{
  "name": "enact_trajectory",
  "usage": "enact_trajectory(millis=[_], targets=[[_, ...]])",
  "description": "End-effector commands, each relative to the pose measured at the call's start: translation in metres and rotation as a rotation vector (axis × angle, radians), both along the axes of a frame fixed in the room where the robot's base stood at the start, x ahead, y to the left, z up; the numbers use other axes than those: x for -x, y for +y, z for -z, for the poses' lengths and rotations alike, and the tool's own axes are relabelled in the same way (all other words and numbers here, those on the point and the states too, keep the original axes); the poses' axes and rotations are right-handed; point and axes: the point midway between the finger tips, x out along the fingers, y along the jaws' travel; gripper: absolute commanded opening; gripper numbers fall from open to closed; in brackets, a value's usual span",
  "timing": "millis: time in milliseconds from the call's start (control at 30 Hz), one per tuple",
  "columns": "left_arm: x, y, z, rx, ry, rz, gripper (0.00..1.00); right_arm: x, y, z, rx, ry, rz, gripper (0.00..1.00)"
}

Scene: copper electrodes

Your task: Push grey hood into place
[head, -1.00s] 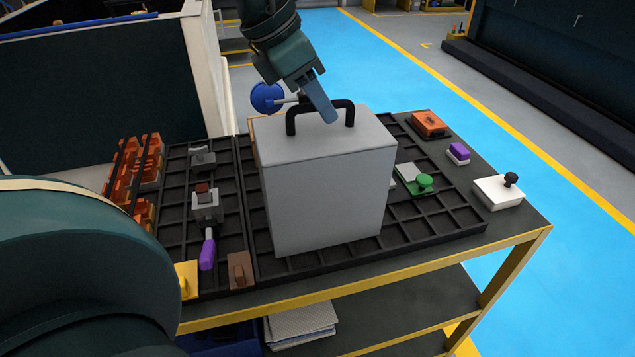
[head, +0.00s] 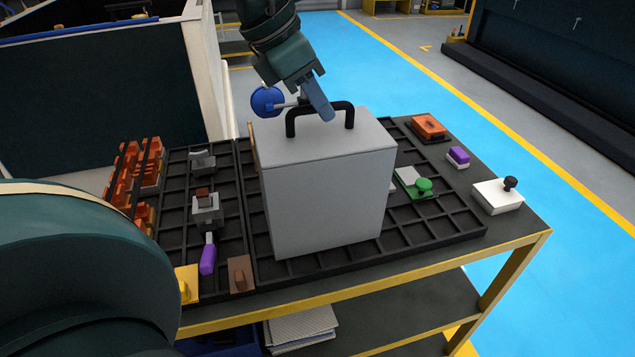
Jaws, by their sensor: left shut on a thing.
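The grey hood (head: 325,195) is a large box with a black handle (head: 342,114) on top. It stands upright on the black gridded tray (head: 430,222) on the table. My left gripper (head: 320,102) comes down from the top of the head view, and its blue finger crosses the handle. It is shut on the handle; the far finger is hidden. The hood's underside and the tray behind it are hidden. My right gripper is not in view.
A blue disc (head: 267,101) on a grey stem shows beside the gripper. Left are orange parts (head: 125,170), a purple-handled piece (head: 208,258) and a brown block (head: 241,274). Right are a green-knobbed piece (head: 423,186), an orange box (head: 428,126) and a white block (head: 497,195).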

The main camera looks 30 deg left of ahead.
Motion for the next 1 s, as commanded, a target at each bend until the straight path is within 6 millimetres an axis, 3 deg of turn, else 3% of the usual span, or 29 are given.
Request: enact_trajectory(millis=[600,900,933,1000], targets=[[-0.001,0.0,-0.054,0.0,-0.005,-0.001,0.0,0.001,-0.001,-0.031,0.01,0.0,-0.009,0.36],[0.0,0.0,-0.055,0.0,-0.004,0.0,0.0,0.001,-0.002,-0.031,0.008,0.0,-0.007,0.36],[0.0,0.0,-0.055,0.0,-0.004,0.0,0.1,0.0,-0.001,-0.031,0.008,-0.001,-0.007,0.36],[0.0,0.0,-0.055,0.0,-0.004,0.0,0.04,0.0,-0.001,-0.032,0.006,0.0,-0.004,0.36]])
